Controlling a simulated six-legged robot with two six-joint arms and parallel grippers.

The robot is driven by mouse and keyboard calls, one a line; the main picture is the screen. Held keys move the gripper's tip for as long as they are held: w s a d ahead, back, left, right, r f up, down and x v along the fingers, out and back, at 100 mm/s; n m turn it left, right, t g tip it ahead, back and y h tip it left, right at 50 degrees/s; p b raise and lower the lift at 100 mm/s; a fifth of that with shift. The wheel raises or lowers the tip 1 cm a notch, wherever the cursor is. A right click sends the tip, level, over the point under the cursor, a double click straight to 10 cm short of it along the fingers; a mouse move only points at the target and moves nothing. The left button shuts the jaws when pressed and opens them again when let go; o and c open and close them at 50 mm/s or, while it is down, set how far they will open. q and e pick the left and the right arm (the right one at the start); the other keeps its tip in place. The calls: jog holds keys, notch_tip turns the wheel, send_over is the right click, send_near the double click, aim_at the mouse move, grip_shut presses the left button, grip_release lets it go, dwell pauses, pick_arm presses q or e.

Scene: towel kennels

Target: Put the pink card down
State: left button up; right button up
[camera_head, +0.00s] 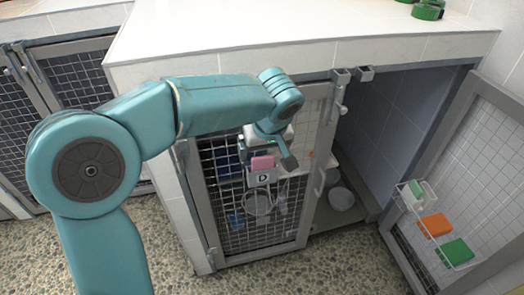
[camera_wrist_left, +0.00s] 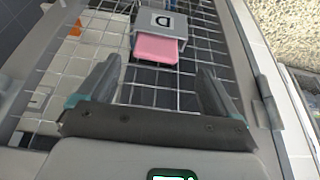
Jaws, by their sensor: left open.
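The pink card (camera_head: 263,162) sits in a light grey holder marked D (camera_head: 262,178) on the mesh door of the middle kennel. In the left wrist view the pink card (camera_wrist_left: 157,48) sticks out of the holder (camera_wrist_left: 160,22). My left gripper (camera_head: 267,153) is at the door by the card. Its fingers (camera_wrist_left: 158,82) are spread wide in the left wrist view, with nothing between the tips, and the card lies just beyond them. I cannot tell the exact gap. My right gripper is not in view.
The mesh door (camera_head: 238,215) is shut, with bowls and blue things behind it. To the right, an open door (camera_head: 490,165) carries a wire rack (camera_head: 410,200) with orange and green items. A white tiled top (camera_head: 230,30) lies above. Pebbled floor (camera_head: 340,270) is clear in front.

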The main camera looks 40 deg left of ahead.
pick_arm(q)
jog(key=p+v, duration=0.2)
jog(key=v, duration=0.5)
jog(key=s+d+f+m+g+h, duration=0.1)
jog(key=d+f+m+h, duration=0.3)
jog(key=f, duration=0.7)
jog(key=d+f+m+g+h, duration=0.15)
jog(key=d+f, duration=0.35)
jog(key=f, duration=0.7)
jog(key=s+d+f+m+h, duration=0.1)
jog(key=s+d+f, duration=0.2)
jog(key=s+f, duration=0.5)
jog(key=s+d+f+m+h, duration=0.1)
jog(key=s+d+f, duration=0.2)
jog(key=s+f, duration=0.6)
jog(key=shift+f, duration=0.65)
jog(key=shift+w+m, duration=0.1)
jog(key=shift+m, duration=0.15)
